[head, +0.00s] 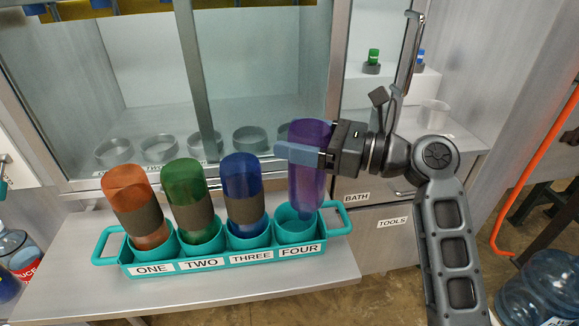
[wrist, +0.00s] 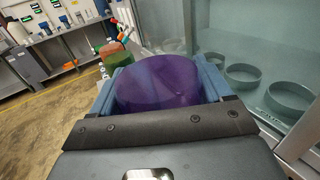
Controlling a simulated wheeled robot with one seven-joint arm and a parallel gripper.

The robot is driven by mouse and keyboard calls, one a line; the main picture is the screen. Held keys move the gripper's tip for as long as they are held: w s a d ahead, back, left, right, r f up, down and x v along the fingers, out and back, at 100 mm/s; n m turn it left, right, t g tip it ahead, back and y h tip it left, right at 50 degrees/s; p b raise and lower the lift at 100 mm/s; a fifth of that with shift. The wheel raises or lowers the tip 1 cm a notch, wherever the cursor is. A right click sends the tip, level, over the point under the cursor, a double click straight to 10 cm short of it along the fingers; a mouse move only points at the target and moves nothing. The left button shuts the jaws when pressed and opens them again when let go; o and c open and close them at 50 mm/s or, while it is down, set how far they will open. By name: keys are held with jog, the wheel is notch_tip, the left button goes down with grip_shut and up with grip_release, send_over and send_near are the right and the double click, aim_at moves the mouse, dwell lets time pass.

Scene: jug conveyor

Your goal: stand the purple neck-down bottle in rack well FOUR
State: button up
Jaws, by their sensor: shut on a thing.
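The purple bottle (head: 308,190) is upright with its neck down, above rack well FOUR (head: 296,229). My gripper (head: 296,155) is shut on it near its top. The bottle's lower end appears at or just inside the well's rim; I cannot tell whether it touches. In the wrist view the purple bottle (wrist: 158,82) fills the space between the two blue fingers (wrist: 158,88). The teal rack (head: 215,266) stands on a grey bench with wells labelled ONE to FOUR.
Orange (head: 137,205), green (head: 187,195) and blue (head: 243,190) bottles stand in wells ONE, TWO and THREE, left of the purple one. A glass-fronted cabinet (head: 265,80) with grey rings rises behind the rack. The bench (head: 240,295) in front is clear.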

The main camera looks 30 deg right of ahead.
aim_at(306, 185)
jog(key=shift+w+a+f, duration=0.1)
jog(key=shift+a+f, duration=0.25)
jog(key=shift+f, duration=0.55)
jog(key=shift+w+a+f, duration=0.1)
jog(key=shift+a+f, duration=0.25)
jog(key=shift+f, duration=0.5)
jog(key=shift+w+a+f, duration=0.1)
jog(key=shift+a+f, duration=0.25)
jog(key=shift+f, duration=0.55)
jog(key=o, duration=1.3)
jog(key=shift+f, duration=0.1)
jog(key=shift+c, duration=0.2)
